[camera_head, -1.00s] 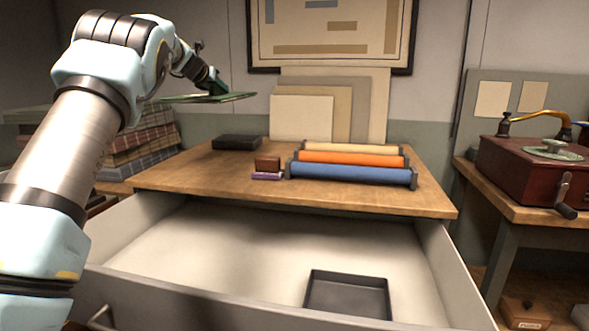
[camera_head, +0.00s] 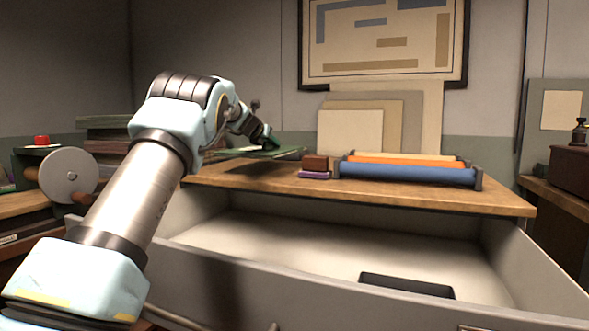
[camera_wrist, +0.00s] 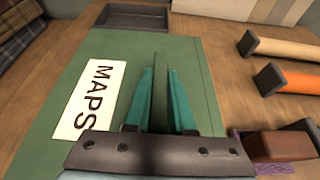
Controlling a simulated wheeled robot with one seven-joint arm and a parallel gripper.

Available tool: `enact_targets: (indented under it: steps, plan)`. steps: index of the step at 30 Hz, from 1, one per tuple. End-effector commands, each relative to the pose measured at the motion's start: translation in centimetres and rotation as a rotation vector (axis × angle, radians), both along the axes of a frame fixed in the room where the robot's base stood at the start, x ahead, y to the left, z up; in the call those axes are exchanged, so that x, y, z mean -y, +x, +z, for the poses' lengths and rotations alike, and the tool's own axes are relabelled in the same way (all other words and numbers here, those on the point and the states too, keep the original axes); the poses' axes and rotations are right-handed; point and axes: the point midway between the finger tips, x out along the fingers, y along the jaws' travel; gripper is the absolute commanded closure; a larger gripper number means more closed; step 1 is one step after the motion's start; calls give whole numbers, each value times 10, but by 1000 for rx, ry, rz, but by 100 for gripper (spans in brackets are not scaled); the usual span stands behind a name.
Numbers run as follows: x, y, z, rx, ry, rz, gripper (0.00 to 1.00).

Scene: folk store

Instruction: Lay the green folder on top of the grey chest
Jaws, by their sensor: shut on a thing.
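The green folder (camera_wrist: 80,150) carries a white label reading MAPS. My gripper (camera_wrist: 165,75) is shut on the folder near its edge, with teal fingers either side of a green strip. In the head view the folder (camera_head: 283,153) is level, at or just above the left part of the wooden top of the grey chest (camera_head: 400,195); I cannot tell if it touches. My gripper (camera_head: 268,142) is at its right part there. The chest's large drawer stands open below the top.
Rolls in blue (camera_head: 408,173), orange and cream lie on the right of the top. A brown block (camera_head: 316,162) on a purple base sits close right of the folder. A dark tray (camera_wrist: 133,17) lies behind it. A black tray (camera_head: 405,285) is in the drawer.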

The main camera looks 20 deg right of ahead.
Motion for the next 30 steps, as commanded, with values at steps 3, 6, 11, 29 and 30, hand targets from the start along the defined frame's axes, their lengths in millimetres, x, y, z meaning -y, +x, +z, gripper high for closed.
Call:
enact_targets:
  steps: [3,6,11,29,30]
  plan:
    - [-1,0,-19,2,-1,1,100]
    - [0,0,-24,2,-2,1,100]
    - [-1,0,-42,0,0,1,100]
    - [0,0,-63,1,1,1,67]
    - [0,0,-63,1,1,1,62]
